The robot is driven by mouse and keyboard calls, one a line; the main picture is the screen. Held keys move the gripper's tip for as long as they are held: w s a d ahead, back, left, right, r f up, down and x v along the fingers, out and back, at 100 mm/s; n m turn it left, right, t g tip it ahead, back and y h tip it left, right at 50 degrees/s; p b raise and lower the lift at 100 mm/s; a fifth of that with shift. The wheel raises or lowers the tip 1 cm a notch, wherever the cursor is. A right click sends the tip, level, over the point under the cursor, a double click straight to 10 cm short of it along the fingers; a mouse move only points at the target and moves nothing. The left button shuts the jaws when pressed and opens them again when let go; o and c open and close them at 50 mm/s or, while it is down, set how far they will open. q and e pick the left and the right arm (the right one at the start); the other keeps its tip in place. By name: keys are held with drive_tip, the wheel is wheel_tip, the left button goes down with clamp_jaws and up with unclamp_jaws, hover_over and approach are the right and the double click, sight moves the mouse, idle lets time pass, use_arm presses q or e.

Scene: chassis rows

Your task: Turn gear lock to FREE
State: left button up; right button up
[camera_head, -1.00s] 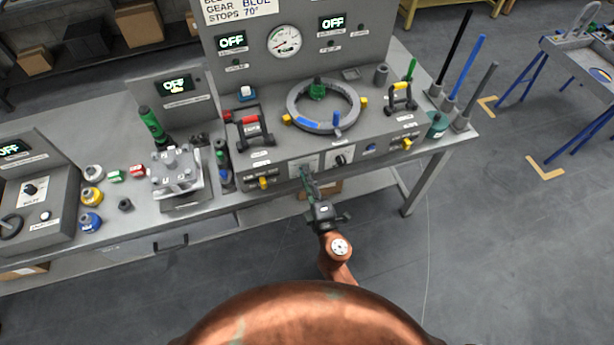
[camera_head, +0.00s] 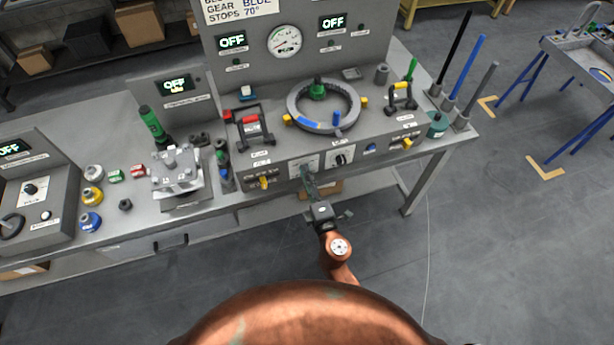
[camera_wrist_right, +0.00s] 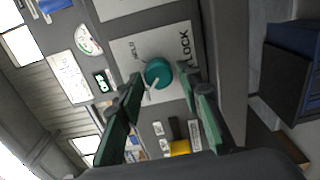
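The gear lock is a round teal knob (camera_wrist_right: 158,73) on a white plate in the right wrist view. The word LOCK shows to its right and smaller lettering, apparently HELD, to its left. A pale pointer on the knob points down and left in that view. My right gripper (camera_head: 308,180) is at the bench's front panel, and its fingers hide the knob in the head view. In the right wrist view its two green fingers are apart, with the knob between their tips. I cannot tell whether they touch it. My left gripper is not in view.
A black rotary knob (camera_head: 341,159) sits on the panel just right of my right gripper. Yellow tabs (camera_head: 264,183) stick out along the panel. A grey ring (camera_head: 291,105) and red-handled frame (camera_head: 250,128) stand above. The floor in front is clear.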

drive_tip(key=shift+o, duration=0.9)
drive_tip(key=shift+s, duration=0.1)
drive_tip(key=v, duration=1.1)
drive_tip(key=shift+s, duration=0.35)
drive_tip(key=shift+d+r, duration=0.1)
drive_tip(key=shift+d, duration=0.05)
